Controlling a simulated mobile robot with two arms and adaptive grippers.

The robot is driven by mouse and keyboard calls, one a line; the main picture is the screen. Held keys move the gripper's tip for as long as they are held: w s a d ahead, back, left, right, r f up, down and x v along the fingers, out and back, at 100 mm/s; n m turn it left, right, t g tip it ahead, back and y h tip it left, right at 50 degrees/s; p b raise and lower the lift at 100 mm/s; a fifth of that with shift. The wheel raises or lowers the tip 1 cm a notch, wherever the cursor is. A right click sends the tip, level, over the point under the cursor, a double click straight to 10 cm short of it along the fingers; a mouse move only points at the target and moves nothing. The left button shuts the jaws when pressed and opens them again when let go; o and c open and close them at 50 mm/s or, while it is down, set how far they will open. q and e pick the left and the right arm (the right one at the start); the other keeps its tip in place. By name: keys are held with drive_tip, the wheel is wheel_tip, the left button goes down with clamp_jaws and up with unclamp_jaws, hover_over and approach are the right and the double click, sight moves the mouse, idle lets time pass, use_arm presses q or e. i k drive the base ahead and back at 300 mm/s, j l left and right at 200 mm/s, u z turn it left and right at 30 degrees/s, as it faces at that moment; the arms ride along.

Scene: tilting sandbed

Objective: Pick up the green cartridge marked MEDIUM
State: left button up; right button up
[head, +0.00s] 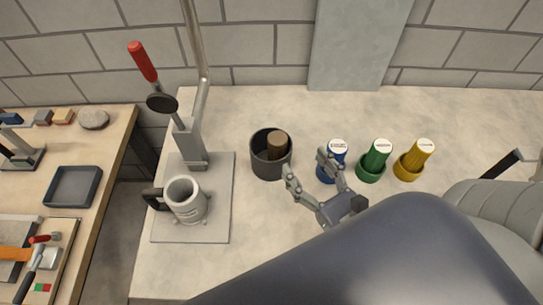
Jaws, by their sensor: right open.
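The green cartridge (377,157) stands in a green round holder (369,174), leaning a little to the right, with a white label on its top. The lettering is too small to read. It is between a blue cartridge (337,148) and a yellow cartridge (421,152), each in a holder of its own colour. My right gripper (307,170) is open with its fingers spread. One finger is in front of the blue cartridge and partly hides it. The gripper is left of the green cartridge and apart from it. My left gripper is not in view.
A dark round container (261,160) with a brown cylinder stands left of the gripper. Further left, a press with a red-handled lever (143,62) and a mug-like vessel (182,201) occupies a plate. My arm covers the front right. A wooden table (110,140) stands at the left.

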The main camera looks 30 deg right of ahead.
sight(381, 148)
drive_tip(key=k+j, duration=0.65)
drive_tip(key=k, duration=0.25)
